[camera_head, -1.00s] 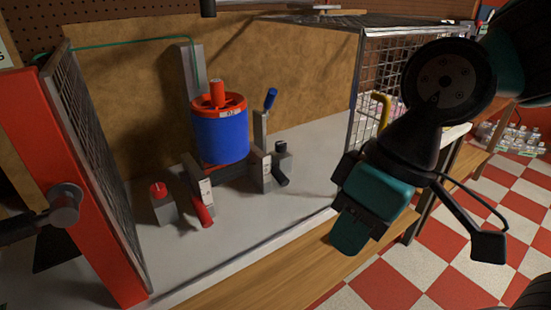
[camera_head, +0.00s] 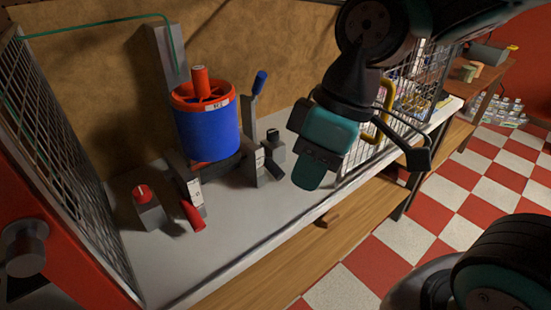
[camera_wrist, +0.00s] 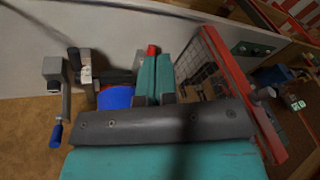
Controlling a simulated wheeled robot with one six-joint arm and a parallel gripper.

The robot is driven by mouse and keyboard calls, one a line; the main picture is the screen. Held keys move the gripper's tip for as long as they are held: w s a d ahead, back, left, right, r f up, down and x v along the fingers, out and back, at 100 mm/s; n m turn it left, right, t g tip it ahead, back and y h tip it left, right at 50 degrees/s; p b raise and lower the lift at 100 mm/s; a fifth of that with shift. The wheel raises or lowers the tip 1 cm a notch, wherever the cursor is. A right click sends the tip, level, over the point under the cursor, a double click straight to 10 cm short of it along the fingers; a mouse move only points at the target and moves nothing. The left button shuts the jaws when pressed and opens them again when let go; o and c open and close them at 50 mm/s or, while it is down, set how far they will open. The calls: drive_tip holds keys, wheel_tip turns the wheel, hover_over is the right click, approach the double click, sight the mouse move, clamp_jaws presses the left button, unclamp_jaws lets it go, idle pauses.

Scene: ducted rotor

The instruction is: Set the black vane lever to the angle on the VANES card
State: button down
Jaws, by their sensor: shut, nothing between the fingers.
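In the wrist view, a dark lever (camera_wrist: 74,59) shows at the left. My gripper (camera_head: 308,174) is shut and empty, hanging in front of and right of the black lever, apart from it in the picture. Its teal fingers (camera_wrist: 155,77) lie together in the wrist view. White cards (camera_head: 258,158) are on the grey posts; their print is too small to read, so I cannot tell which is the VANES card.
A blue-handled lever (camera_head: 259,83) stands upright behind the black one. A red lever (camera_head: 193,214) and a red-knobbed box (camera_head: 147,203) are at the left. Mesh panels (camera_head: 62,150) close both sides; a yellow handle (camera_head: 384,110) is on the right one. The front bench top is clear.

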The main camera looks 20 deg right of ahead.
drive_tip(key=w+d+n+p, duration=0.2)
drive_tip(key=w+n+p, duration=0.3)
drive_tip(key=w, duration=0.6)
drive_tip(key=n+h+p, duration=0.1)
drive_tip(key=n, duration=0.6)
hover_over(280, 173)
drive_tip(key=s+d, duration=0.1)
drive_tip(key=d, duration=0.1)
wheel_tip(280, 173, down, 3)
drive_tip(key=p+x, duration=0.1)
drive_tip(key=x, duration=0.2)
drive_tip(key=p+x, duration=0.1)
drive_tip(key=x, duration=0.3)
drive_tip(key=p+x, duration=0.1)
drive_tip(key=x, duration=0.3)
drive_tip(key=shift+w+d+f+p, duration=0.3)
drive_tip(key=shift+w+p, duration=0.05)
drive_tip(key=shift+w+d+f, duration=0.1)
drive_tip(key=shift+w+f, duration=0.15)
drive_tip(key=shift+f, duration=0.5)
wheel_tip(280, 173, down, 2)
drive_tip(key=shift+f+m+b, duration=0.1)
drive_tip(key=shift+m+b, duration=0.2)
drive_tip(key=shift+b, duration=0.9)
drive_tip(key=shift+s+d+b, duration=0.1)
drive_tip(key=shift+b, duration=0.2)
drive_tip(key=shift+s, duration=0.1)
